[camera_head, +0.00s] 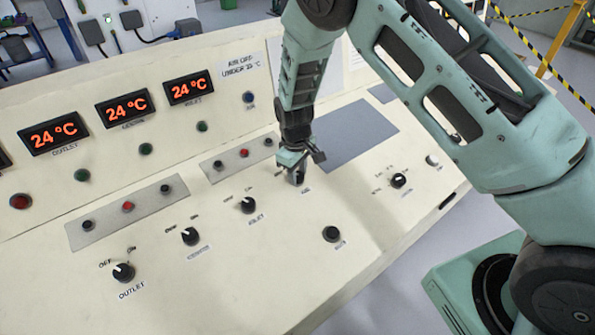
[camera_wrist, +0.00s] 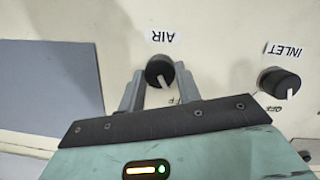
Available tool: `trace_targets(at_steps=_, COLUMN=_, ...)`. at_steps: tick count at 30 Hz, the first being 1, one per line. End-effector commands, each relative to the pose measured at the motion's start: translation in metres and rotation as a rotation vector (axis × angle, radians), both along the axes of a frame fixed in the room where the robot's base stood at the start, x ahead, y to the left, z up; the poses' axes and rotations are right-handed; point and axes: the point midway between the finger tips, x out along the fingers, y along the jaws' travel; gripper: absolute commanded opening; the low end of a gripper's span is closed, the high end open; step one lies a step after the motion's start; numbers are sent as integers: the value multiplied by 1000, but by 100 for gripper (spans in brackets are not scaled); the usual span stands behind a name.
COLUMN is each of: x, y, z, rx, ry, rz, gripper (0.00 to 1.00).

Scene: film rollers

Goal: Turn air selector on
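The air selector is a round black knob with a white pointer line. In the wrist view the air selector (camera_wrist: 159,70) sits between the two grey fingers of my gripper (camera_wrist: 160,85), under the upside-down AIR label (camera_wrist: 163,36). Its pointer leans down and slightly right, towards a partly hidden OFF label (camera_wrist: 184,100). The fingers flank the knob closely, one each side; I cannot tell whether they press on it. In the head view my gripper (camera_head: 298,160) is right at the air selector (camera_head: 297,178), from above, and partly covers it.
The inlet selector (camera_head: 247,205) is the nearest knob to the left in the head view. Another knob (camera_head: 190,236) and the outlet selector (camera_head: 123,272) stand further left. A black knob (camera_head: 331,234) lies nearer the front. A flat grey panel (camera_head: 350,135) lies behind.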

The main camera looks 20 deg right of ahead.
Motion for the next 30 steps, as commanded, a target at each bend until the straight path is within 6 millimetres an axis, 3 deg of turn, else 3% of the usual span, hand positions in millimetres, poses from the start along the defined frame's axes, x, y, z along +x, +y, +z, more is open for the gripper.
trace_targets(at_steps=11, x=1, y=-1, z=0, rx=21, ry=6, rz=-94, gripper=11)
trace_targets(at_steps=30, x=1, y=-4, z=-1, rx=145, ry=46, rz=-642, gripper=11)
